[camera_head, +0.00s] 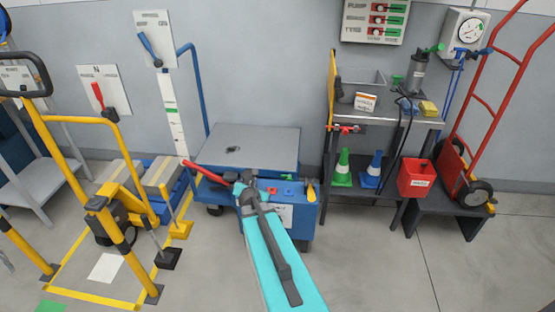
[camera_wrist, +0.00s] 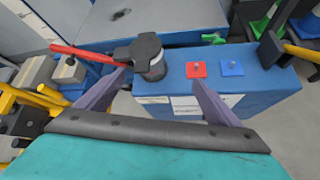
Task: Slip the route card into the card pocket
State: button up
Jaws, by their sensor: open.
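My gripper (camera_wrist: 158,78) is open, its two fingers spread in front of the blue cart's end in the wrist view. Nothing shows held between them. In the head view my gripper (camera_head: 250,192) is at the near end of the cart, mostly hidden by my arm. A white paper or label (camera_head: 284,214) is on the cart's front face; in the wrist view white pieces (camera_wrist: 186,103) show there between the fingers. I cannot tell whether these are the route card or the card pocket. A white sheet (camera_head: 106,267) lies on the floor at left.
The blue cart (camera_head: 250,142) has a grey deck, a red lever (camera_wrist: 85,54), a dark round cap (camera_wrist: 148,55), and red (camera_wrist: 196,69) and blue (camera_wrist: 231,67) buttons. A yellow-framed lift stands left. A shelf (camera_head: 385,118) and red bin (camera_head: 416,178) stand right.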

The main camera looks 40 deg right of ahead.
jog(key=s+a+f+m+g+y+p, duration=0.1)
jog(key=s+a+f+m+g+p, duration=0.1)
jog(key=s+a+f, duration=0.45)
jog(key=s+a+f+m+g+y+p, duration=0.15)
jog(key=a+f, duration=0.25)
jog(key=a, duration=0.6)
jog(key=s+a+f+m+g+y+p, duration=0.1)
jog(key=s+a+f+m+g+y, duration=0.1)
jog(key=s+a+f, duration=0.45)
jog(key=s+a+m+g+y+p, duration=0.1)
jog(key=s+a+m+g, duration=0.3)
jog(key=s+a+m, duration=0.3)
jog(key=s+a+m+g+y+p, duration=0.1)
jog(key=s+a+m+g, duration=0.3)
jog(key=s+a+m, duration=0.4)
jog(key=s+f+m, duration=0.1)
jog(key=s+m, duration=0.2)
jog(key=s, duration=0.4)
jog(key=shift+s, duration=0.2)
jog(key=shift+y, duration=0.25)
